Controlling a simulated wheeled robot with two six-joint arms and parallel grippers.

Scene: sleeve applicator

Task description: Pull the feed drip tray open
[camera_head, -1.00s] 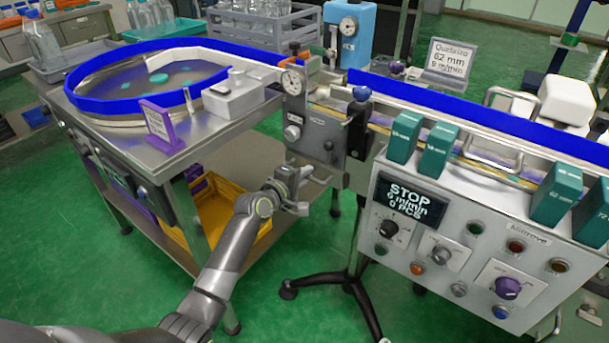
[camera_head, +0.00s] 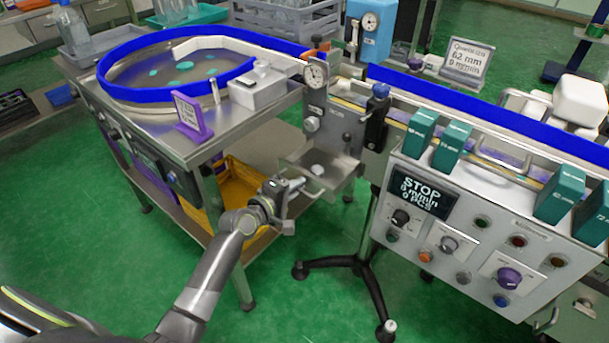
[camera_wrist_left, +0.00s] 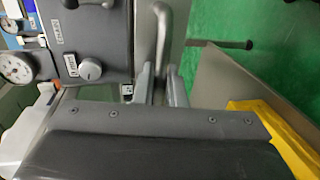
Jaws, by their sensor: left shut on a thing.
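The feed drip tray (camera_head: 340,178) is a shallow grey metal tray under the grey feed unit with the dial gauge. It stands out from the unit toward my left arm, and a small pale round thing lies inside it. Its bar handle (camera_head: 316,190) is at the front. My left gripper (camera_head: 296,187) is shut on that handle. In the left wrist view the handle (camera_wrist_left: 162,35) runs down to the fingertips (camera_wrist_left: 163,80), and the lower part of the picture is filled by my own gripper body. My right gripper is in neither view.
A steel table with a blue-rimmed round feeder (camera_head: 180,97) stands on the left, with a yellow bin (camera_head: 240,180) below. A control panel (camera_head: 470,240) with knobs and a STOP display is on the right. A black stand foot (camera_head: 340,262) is on the green floor.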

